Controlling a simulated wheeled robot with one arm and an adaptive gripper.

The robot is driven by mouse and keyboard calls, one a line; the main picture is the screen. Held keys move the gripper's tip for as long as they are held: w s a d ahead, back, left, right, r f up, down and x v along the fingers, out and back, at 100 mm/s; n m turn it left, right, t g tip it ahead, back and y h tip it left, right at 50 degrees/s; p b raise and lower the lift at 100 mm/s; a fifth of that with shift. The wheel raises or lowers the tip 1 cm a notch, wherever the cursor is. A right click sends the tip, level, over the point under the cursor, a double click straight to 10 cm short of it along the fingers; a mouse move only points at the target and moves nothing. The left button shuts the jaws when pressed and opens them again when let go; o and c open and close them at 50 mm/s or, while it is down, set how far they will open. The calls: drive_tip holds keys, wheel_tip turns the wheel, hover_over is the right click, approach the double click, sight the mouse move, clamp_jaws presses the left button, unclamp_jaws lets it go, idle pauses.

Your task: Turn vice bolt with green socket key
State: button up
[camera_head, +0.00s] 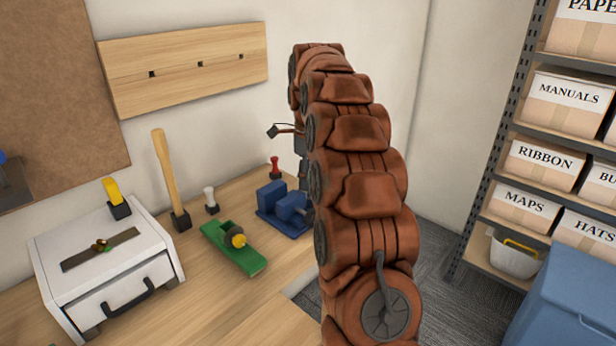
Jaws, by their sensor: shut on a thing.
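The blue vice (272,198) stands on the wooden bench, just left of my arm. My arm hides its right end, and I cannot make out its bolt. Only a dark edge of my gripper (299,143) shows behind and left of my arm, above and beyond the vice. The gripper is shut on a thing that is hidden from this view. I see no tool that is clearly the green socket key. A red-handled tool (275,166) stands upright behind the vice.
A green tool with a yellow knob (233,252) lies on the bench (190,290). A white-handled tool (210,198), a wooden-handled tool (165,180) and a yellow-handled tool (113,192) stand leftward. A white case (70,285) is at left; shelves with boxes (540,160) are at right.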

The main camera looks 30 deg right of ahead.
drive_tip(key=shift+r+n, duration=0.1)
drive_tip(key=shift+n, duration=0.5)
drive_tip(key=shift+r+p, duration=1.1)
drive_tip(key=shift+r, duration=1.1)
drive_tip(key=shift+r, duration=0.1)
